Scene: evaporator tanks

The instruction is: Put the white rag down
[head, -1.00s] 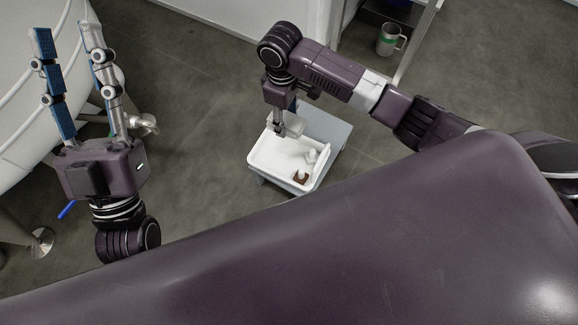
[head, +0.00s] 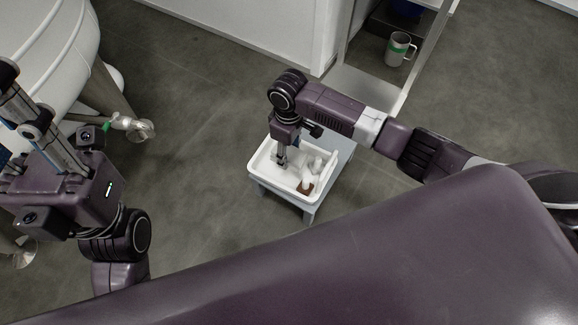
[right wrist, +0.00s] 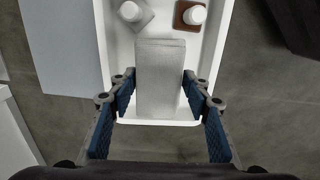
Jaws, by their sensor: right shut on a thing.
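The white rag (right wrist: 161,78) is a folded, pale oblong in the right wrist view. My right gripper (right wrist: 160,85) is shut on it, one blue-padded finger on each side. In the head view the right gripper (head: 281,160) points down into a white tray (head: 262,183), and the rag is hard to tell from the tray there. The tray also shows in the right wrist view (right wrist: 219,40), with the rag over its near part. Whether the rag touches the tray floor I cannot tell. My left gripper (head: 22,110) is upright at the left edge, its fingertips partly cut off.
The tray stands on a grey stand (head: 309,211). In its far part are a white-topped item on a brown pad (right wrist: 195,15) and another on a grey pad (right wrist: 130,12). A green-banded mug (head: 399,49) sits on a shelf at the back. A white tank (head: 55,50) stands left.

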